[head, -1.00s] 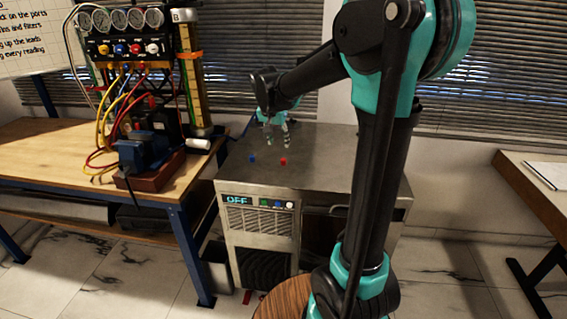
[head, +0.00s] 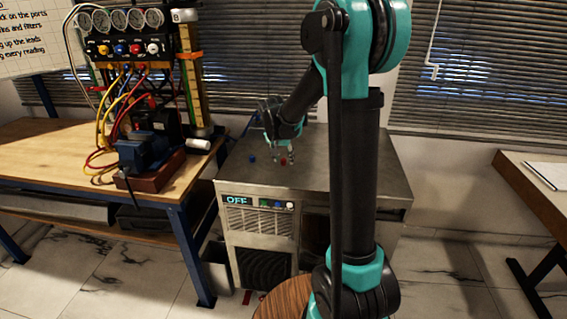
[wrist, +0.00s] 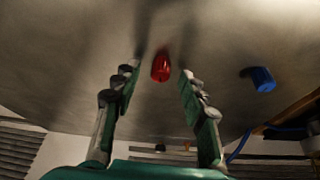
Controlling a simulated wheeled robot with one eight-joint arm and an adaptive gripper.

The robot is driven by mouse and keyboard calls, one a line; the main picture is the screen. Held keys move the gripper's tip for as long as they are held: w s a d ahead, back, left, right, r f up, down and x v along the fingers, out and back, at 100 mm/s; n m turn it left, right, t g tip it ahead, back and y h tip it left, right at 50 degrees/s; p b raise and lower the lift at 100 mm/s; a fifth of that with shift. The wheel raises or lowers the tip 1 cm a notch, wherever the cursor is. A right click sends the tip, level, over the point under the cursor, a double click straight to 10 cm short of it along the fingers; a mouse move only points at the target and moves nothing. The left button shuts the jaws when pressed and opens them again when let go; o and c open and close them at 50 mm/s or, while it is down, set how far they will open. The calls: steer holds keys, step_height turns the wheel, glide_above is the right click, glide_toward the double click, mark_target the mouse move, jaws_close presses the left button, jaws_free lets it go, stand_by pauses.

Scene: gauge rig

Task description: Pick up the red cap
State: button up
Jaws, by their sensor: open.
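The red cap (head: 283,161) sits on the steel top of the cabinet (head: 330,180). In the wrist view the red cap (wrist: 161,68) is between and just beyond the fingertips, apart from both. My gripper (head: 284,155) is open and empty, with its fingers pointing down at the cabinet top around the cap in the head view. In the wrist view my gripper (wrist: 158,75) has one finger on each side of the cap. Whether the fingertips touch the steel is hard to tell.
A blue cap (head: 252,159) lies left of the red one on the same top; in the wrist view the blue cap (wrist: 262,79) is to the right. A wooden bench (head: 60,150) with a gauge rig (head: 125,45) stands at left. The cabinet top's right side is clear.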

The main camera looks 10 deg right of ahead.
steer(key=shift+c, duration=0.6)
steer(key=c, duration=0.8)
steer(key=shift+o, duration=0.2)
steer(key=shift+r, duration=0.2)
